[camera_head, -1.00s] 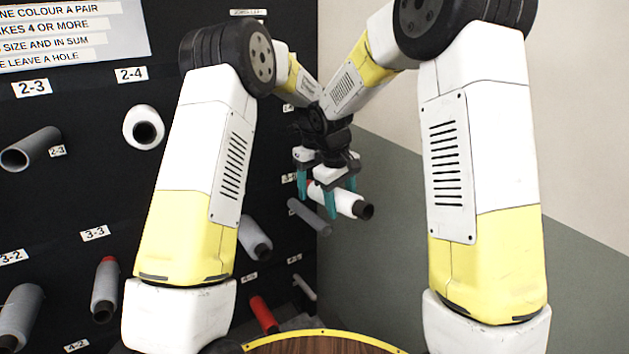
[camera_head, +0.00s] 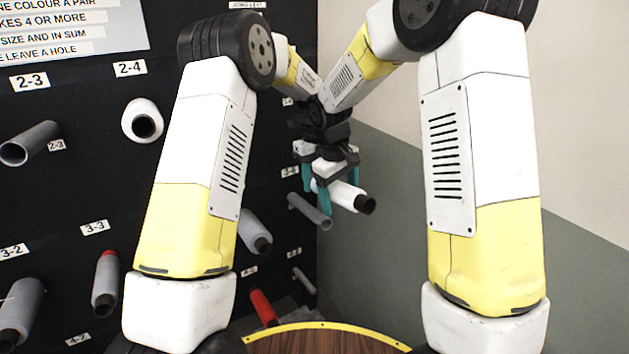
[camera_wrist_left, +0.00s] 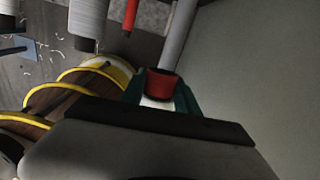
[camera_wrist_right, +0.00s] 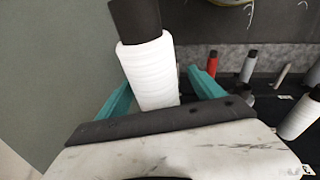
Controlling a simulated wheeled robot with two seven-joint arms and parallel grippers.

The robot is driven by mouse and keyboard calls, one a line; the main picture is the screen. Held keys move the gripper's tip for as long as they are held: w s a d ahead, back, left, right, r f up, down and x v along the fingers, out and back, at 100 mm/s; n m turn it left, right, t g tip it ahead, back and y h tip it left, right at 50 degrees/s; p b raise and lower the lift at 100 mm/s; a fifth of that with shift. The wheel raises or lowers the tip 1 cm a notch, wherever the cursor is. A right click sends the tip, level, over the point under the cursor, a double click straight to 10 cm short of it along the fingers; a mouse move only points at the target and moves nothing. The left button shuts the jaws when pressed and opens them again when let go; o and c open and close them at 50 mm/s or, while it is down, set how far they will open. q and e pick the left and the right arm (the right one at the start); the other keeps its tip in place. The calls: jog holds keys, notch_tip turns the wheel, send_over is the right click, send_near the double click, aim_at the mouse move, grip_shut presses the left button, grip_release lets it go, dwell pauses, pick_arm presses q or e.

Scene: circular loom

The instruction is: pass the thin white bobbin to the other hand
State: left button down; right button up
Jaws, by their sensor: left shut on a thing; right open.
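The thin white bobbin (camera_head: 345,195), with a dark core end, is held in the air where my two arms meet in the head view. My left gripper (camera_wrist_left: 160,94) is shut on it at its red-tipped end (camera_wrist_left: 161,84). My right gripper (camera_wrist_right: 160,82) is open, its teal fingers on either side of the white body (camera_wrist_right: 150,75) in the right wrist view. The dark core end (camera_wrist_right: 135,18) sticks out beyond those fingers. In the head view the two grippers are close together and overlap, so the left fingers are partly hidden.
A black rack (camera_head: 80,185) with numbered pegs holds grey, white and red-tipped bobbins at left. A grey bobbin (camera_head: 310,210) sits on the rack just behind the held one. A round wooden top with a yellow rim (camera_head: 325,325) is below. The right side is open beside a plain wall.

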aim_at(341, 185)
notch_tip(341, 185, up, 10)
jog(key=shift+f, duration=0.1)
jog(key=s+d+r+m+t+y, duration=0.1)
jog(key=s+d+r+m, duration=0.1)
jog(key=s+d+r, duration=0.3)
jog(key=s+d+r+m+t+y, duration=0.1)
jog(key=s+d+r+m, duration=0.1)
jog(key=s, duration=0.4)
jog(key=s+d+f+m+t+y, duration=0.1)
jog(key=s+d+m+t, duration=0.1)
jog(key=s, duration=1)
jog(key=shift+s+d+m+t+y, duration=0.4)
jog(key=shift+d+m, duration=0.2)
jog(key=shift+m, duration=0.3)
pick_arm(q)
jog(key=c, duration=1.5)
grip_release()
grip_shut()
